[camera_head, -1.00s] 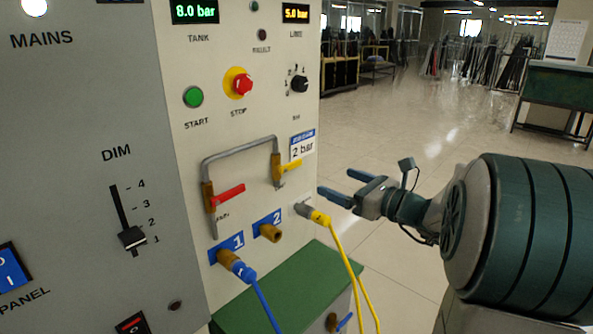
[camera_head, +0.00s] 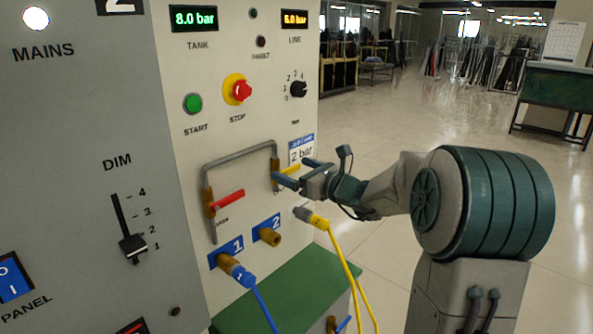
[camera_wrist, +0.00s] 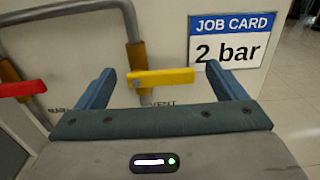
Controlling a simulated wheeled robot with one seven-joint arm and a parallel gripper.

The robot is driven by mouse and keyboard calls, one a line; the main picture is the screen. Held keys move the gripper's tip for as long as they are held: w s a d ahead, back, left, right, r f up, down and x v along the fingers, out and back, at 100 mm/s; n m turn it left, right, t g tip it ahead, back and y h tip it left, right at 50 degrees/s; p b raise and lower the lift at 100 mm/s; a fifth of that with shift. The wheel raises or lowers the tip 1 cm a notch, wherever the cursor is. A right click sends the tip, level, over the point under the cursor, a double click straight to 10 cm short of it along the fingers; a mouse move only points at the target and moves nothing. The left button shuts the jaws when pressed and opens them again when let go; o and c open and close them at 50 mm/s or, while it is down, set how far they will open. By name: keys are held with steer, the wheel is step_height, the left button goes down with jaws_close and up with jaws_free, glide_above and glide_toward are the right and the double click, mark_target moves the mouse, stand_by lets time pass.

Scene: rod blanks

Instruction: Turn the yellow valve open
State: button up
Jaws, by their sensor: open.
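The yellow valve handle (camera_wrist: 160,77) sits on the grey pipe (camera_wrist: 133,22) at its brass body. In the wrist view it lies level, pointing right from the pipe, between my two open fingers. My gripper (camera_wrist: 168,85) is open with one finger on each side of the handle, and I cannot tell whether either finger touches it. In the head view my gripper (camera_head: 297,172) is at the panel and hides part of the yellow handle.
A red valve handle (camera_head: 230,198) is on the pipe's left leg. The job card (camera_wrist: 232,40) reads 2 bar. The LINE display (camera_head: 295,19) reads 6.0 bar. A yellow hose (camera_head: 340,255) and blue hose (camera_head: 262,303) hang below. Open floor lies to the right.

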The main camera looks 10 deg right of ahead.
steer(key=c, duration=1)
steer(key=shift+b, duration=0.45)
steer(key=n+b, duration=0.3)
steer(key=b, duration=0.1)
steer(key=shift+s+a, duration=0.1)
steer(key=a+n+b, duration=0.1)
steer(key=n+b, duration=0.4)
steer(key=b, duration=0.2)
steer(key=s+r+n+b, duration=0.1)
steer(key=n+b, duration=0.4)
steer(key=b, duration=0.2)
steer(key=s+a+n+b, duration=0.1)
steer(key=n+b, duration=0.4)
steer(key=b, duration=0.2)
steer(key=shift+a+r, duration=0.3)
steer(key=shift+a, duration=0.05)
